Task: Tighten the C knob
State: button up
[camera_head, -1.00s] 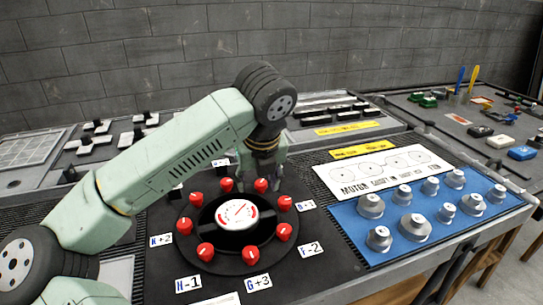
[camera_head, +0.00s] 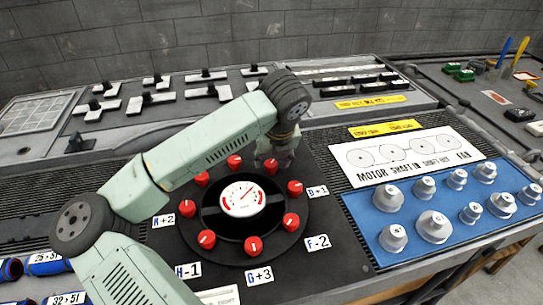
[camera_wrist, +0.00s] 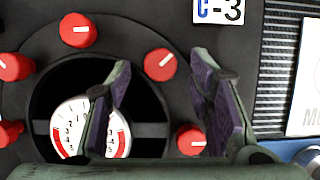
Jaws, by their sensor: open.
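The red C knob (camera_wrist: 160,65) sits on the dark round panel next to the white "C-3" label (camera_wrist: 220,11) in the wrist view. A white line marks its top. My gripper (camera_wrist: 162,60) is open, with one finger on each side of the knob in that picture. Whether the fingers touch it or are level with it cannot be told. In the head view my gripper (camera_head: 273,160) hangs over the back right of the knob ring, by the C knob (camera_head: 270,164), and hides its label.
Several other red knobs (camera_head: 291,220) ring a white gauge (camera_head: 242,199) at the centre; neighbouring knobs (camera_wrist: 191,139) stand close to my fingers. A blue tray (camera_head: 375,237) with grey metal knobs lies to the right. Slider switches (camera_head: 208,91) are behind my arm.

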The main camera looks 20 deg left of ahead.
jog(key=shift+x, duration=1.05)
jog(key=shift+r, duration=0.1)
jog(key=shift+c, duration=0.2)
jog(key=c, duration=1.1)
